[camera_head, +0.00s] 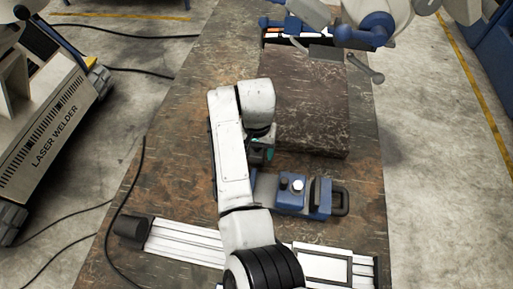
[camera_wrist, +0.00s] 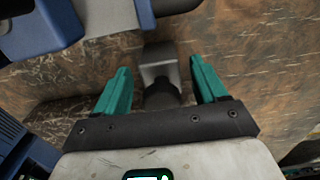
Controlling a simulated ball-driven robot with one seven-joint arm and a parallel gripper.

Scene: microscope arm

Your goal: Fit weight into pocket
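My gripper (camera_wrist: 160,88) is open in the wrist view, with its two teal fingers apart. A grey metal block with a dark round part (camera_wrist: 159,68), which may be the weight, shows between the fingers, with a gap on each side. In the head view my gripper (camera_head: 262,150) is partly hidden by my white arm, above the table behind a blue device. That blue device (camera_head: 322,196) carries a dark knob and a pale-topped knob and has a black handle on its right. I cannot make out the pocket in either view.
A dark stone slab (camera_head: 305,95) lies behind my gripper on the worn table (camera_head: 170,185). Blue and white microscope parts (camera_head: 362,25) overhang the slab's far end. A silver rail (camera_head: 185,240) crosses the front. A laser welder (camera_head: 50,110) stands left, and cables run nearby.

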